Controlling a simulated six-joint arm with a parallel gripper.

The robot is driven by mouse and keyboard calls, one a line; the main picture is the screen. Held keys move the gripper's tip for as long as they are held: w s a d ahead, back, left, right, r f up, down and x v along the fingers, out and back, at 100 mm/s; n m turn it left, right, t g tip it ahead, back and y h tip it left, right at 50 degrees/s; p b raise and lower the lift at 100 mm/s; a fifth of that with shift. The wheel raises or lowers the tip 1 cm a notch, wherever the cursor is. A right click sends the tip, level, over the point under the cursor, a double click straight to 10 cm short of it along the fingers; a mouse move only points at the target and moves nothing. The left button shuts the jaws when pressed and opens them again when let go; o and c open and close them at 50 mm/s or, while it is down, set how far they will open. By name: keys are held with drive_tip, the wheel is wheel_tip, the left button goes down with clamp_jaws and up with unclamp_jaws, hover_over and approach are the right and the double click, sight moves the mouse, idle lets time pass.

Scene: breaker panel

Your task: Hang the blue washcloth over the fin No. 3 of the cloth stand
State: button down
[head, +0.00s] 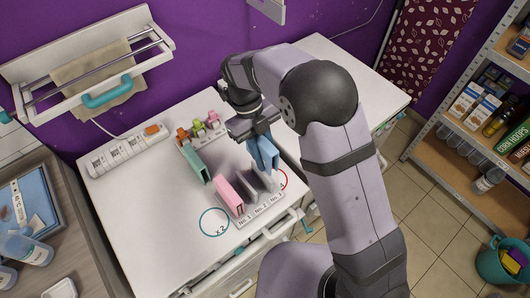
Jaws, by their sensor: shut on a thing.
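The blue washcloth (265,155) hangs folded from my gripper (257,136), which is shut on it. The cloth stand (262,209) is on the white worktop, with labels No. 1, No. 2 and No. 3 along its front. A pink cloth (229,194) hangs over the fin at No. 1. Grey fin No. 2 (249,186) and grey fin No. 3 (267,181) look bare. The washcloth appears above and behind fin No. 3, near its far end. I cannot tell whether they touch.
A power strip (127,149) lies at the back left. A teal circle (214,222) and a partly hidden red circle (284,178) mark the worktop (150,200).

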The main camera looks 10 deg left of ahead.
sight(265, 179)
drive_tip(key=shift+f+b, duration=0.45)
drive_tip(key=shift+f, duration=1)
drive_tip(key=shift+p, duration=0.55)
idle(0.8)
drive_tip(key=shift+f+b, duration=3)
drive_tip(key=shift+f, duration=2.15)
